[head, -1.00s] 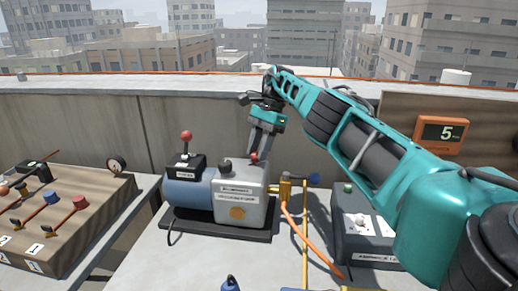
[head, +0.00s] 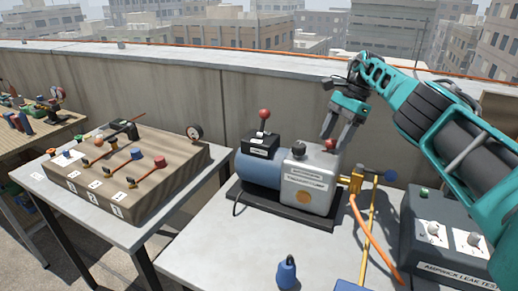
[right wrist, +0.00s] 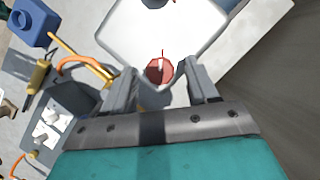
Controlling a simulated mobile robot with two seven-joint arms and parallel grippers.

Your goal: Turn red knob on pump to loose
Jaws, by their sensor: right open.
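The pump (head: 316,188) has a blue motor at its left and a pale grey body, and it stands on a dark base on the table. A small red knob (head: 329,144) sits on top of the grey body at its back right. My right gripper (head: 338,138) points down at this knob with its fingers apart. In the right wrist view the round red knob (right wrist: 159,72), with a white pointer mark, lies between the open fingers (right wrist: 163,80); I cannot tell whether they touch it. My left gripper is out of view.
A lever with a red ball (head: 264,115) rises from the pump's black box. A brass fitting with an orange hose (head: 363,230) is at its right. A grey leak tester (head: 445,243) stands further right. A blue bottle-like object (head: 287,273) stands in front. A valve board (head: 120,180) is left.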

